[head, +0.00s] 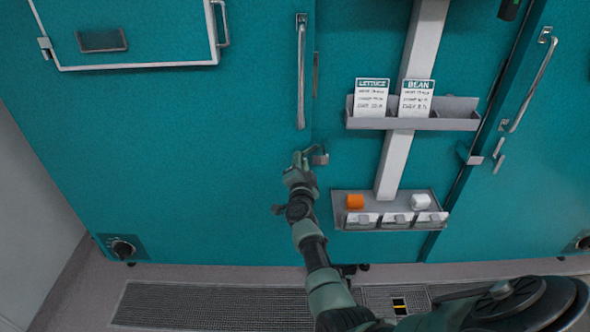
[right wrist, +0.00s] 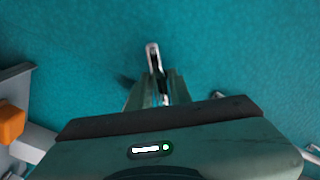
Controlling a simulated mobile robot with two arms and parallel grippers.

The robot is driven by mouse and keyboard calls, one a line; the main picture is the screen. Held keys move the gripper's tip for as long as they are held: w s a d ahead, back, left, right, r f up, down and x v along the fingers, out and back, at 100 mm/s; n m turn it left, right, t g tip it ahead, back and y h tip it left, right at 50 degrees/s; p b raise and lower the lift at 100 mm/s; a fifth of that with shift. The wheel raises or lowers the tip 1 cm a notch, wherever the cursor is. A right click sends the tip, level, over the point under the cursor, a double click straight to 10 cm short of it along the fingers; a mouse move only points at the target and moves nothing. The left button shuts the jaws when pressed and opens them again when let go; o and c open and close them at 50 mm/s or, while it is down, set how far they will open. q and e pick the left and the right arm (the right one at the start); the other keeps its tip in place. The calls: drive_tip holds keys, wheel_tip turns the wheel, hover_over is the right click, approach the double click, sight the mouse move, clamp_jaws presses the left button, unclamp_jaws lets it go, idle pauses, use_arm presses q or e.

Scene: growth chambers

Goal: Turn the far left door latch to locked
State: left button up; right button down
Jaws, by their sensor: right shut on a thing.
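The far left door latch is a small grey metal lever at the edge of the teal left door (head: 200,180). Part of the latch (head: 320,157) shows beside my right gripper (head: 303,160) in the head view. In the right wrist view, the silver latch lever (right wrist: 153,56) sticks out beyond the fingertips of my right gripper (right wrist: 158,84), which is shut on it. The fingers hide the rest of the lever. My left gripper is not in view.
A long vertical door handle (head: 301,75) is above the gripper. To the right, a card shelf (head: 410,123) and a lower tray (head: 375,225) with an orange cap (head: 355,201) and a white cap (head: 421,201) sit on a grey post. Another latch (head: 471,156) is further right.

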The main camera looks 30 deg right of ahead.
drive_tip(key=shift+d+m, duration=0.1)
drive_tip(key=shift+m, duration=0.5)
drive_tip(key=shift+f+m+b, duration=0.2)
drive_tip(key=shift+m+b, duration=0.15)
drive_tip(key=shift+m, duration=0.55)
drive_tip(key=m+b, duration=0.1)
drive_tip(key=m, duration=0.1)
drive_tip(key=shift+f+m, duration=0.1)
drive_tip(key=shift+m, duration=0.3)
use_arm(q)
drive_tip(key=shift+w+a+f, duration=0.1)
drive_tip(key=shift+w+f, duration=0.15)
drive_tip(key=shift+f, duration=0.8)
use_arm(e)
drive_tip(key=shift+f+m, duration=0.1)
drive_tip(key=shift+m, duration=0.7)
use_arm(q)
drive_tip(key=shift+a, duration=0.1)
use_arm(e)
drive_tip(key=c, duration=1.3)
unclamp_jaws()
drive_tip(key=shift+s, duration=0.1)
